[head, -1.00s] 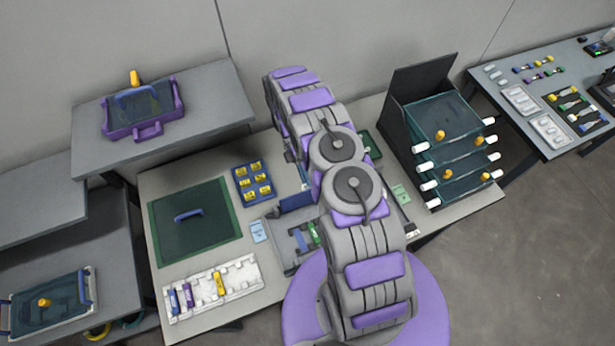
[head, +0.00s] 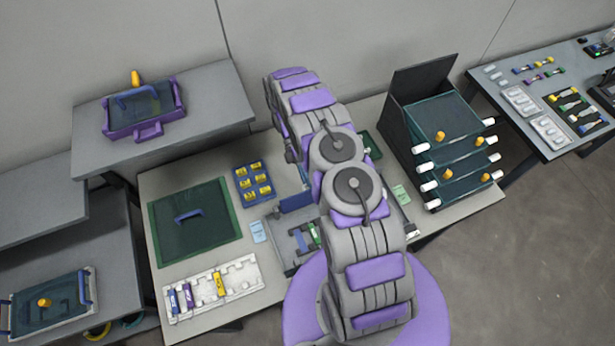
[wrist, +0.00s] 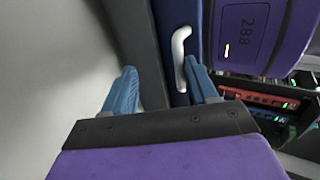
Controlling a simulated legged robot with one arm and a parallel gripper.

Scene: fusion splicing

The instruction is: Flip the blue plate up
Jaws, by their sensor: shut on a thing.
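The blue plate (wrist: 200,30) is a narrow dark blue panel at the top middle of the wrist view, with a pale metal handle (wrist: 179,55) on it. My gripper (wrist: 160,68) has its two light blue fingers on either side of the plate's lower part, shut on it; the handle lies close to the right finger. The exact contact is hidden. In the head view, a blue panel (head: 296,202) stands raised at the left side of the grey device (head: 285,250) in mid-table. My arm covers much of that device, and my gripper is hidden there.
A purple block marked 288 (wrist: 250,35) is close on the right in the wrist view. Left of the device are a green mat (head: 228,225), a blue tray of yellow pieces (head: 242,190) and a white rack (head: 250,275). A dark shelf rack (head: 410,75) stands right.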

